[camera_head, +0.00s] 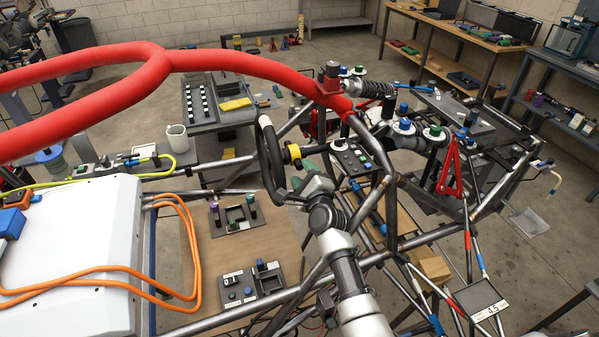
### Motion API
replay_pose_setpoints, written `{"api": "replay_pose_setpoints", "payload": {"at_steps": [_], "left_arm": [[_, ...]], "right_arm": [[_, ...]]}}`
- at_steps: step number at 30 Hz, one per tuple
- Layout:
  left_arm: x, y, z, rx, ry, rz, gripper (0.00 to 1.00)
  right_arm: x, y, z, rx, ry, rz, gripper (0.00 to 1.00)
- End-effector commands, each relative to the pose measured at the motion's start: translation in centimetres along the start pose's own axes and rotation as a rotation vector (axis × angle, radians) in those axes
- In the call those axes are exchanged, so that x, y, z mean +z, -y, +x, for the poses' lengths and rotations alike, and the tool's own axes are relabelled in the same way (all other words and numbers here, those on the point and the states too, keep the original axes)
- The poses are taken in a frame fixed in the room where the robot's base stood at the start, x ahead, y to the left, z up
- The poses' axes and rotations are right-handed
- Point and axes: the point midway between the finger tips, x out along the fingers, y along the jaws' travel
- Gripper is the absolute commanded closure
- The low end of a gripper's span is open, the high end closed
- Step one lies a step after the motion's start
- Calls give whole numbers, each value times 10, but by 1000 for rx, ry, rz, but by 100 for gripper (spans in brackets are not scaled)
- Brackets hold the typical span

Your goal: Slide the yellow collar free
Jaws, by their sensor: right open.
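The yellow collar (291,154) sits at the hub of the black steering wheel (269,150), on its right side, around the steering shaft. It looks like a short ring with a dark centre. My right arm reaches up from the bottom of the picture. My right gripper (308,182) is open, just below and to the right of the collar, and looks apart from it. Its fingertips are small and partly merge with dark parts behind, so the exact gap is unclear. My left gripper is not in view.
A padded red tube (250,66) crosses above the wheel. Grey chassis tubes (225,319) run around the arm. A switch panel (356,158) stands close right of the gripper. A white box (70,250) with orange cables fills the lower left.

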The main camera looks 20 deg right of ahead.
Motion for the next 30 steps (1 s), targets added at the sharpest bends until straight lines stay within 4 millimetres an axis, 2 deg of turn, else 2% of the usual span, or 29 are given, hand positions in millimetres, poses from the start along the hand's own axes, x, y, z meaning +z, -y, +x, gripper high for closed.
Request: {"api": "replay_pose_setpoints", "payload": {"at_steps": [1,7,18,20,28,30], "left_arm": [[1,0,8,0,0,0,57],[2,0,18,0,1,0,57],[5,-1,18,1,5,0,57],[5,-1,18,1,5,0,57],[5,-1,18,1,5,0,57],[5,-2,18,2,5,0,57]], "right_arm": [[-1,-2,9,-1,1,0,52],[-1,-1,29,-1,0,-1,52],[0,0,34,1,-1,-1,52],[0,0,34,1,-1,-1,59],[0,0,34,1,-1,-1,100],[0,0,34,1,-1,-1,100]]}}
